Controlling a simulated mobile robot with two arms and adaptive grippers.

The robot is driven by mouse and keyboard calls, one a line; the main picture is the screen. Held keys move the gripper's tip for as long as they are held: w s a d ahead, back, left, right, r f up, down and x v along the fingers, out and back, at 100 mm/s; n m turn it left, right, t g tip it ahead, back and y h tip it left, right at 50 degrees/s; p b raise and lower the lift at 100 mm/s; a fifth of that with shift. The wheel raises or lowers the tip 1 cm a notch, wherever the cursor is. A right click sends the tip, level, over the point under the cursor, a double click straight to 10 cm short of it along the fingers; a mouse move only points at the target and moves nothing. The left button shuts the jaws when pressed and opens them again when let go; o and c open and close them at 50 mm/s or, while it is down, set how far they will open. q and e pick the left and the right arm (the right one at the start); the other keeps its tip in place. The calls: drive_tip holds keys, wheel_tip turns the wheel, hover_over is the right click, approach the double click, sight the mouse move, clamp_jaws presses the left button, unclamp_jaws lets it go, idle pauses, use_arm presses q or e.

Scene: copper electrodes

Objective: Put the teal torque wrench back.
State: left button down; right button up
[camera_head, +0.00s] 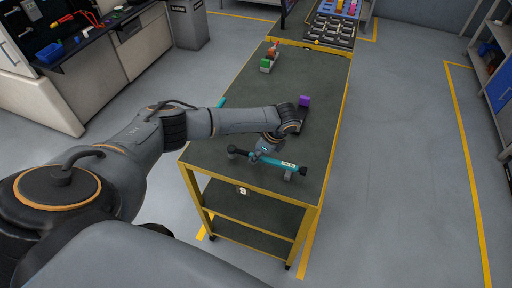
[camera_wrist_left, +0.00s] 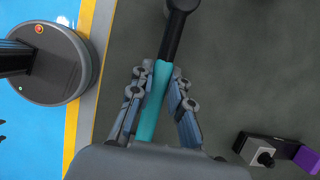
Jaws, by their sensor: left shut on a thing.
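The teal torque wrench (camera_head: 272,161) has a teal body and black ends. In the head view it lies across the near part of the cart top, above or on it; I cannot tell which. My left gripper (camera_head: 264,150) is shut on its teal body. In the left wrist view the teal wrench (camera_wrist_left: 158,85) runs between the two fingers of my left gripper (camera_wrist_left: 160,100), its black, round end pointing up the picture. A small grey block (camera_head: 288,175) shows just below the wrench's right part. My right gripper is out of view.
A yellow-framed cart (camera_head: 315,150) has a dark top. A black bar with a purple block (camera_head: 304,101) lies beyond the wrench. A teal piece (camera_head: 221,102) shows at the left edge. Small coloured items (camera_head: 267,63) stand farther back, before a slotted rack (camera_head: 330,30). The top's right side is clear.

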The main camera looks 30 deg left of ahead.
use_arm(q)
drive_tip(key=shift+f, duration=0.2)
idle(0.3)
drive_tip(key=shift+f+b, duration=0.5)
drive_tip(key=shift+f, duration=0.3)
drive_tip(key=c, duration=0.7)
unclamp_jaws()
drive_tip(key=shift+r, duration=0.2)
drive_tip(key=shift+p+v, duration=2.9)
drive_tip(key=shift+p, duration=0.05)
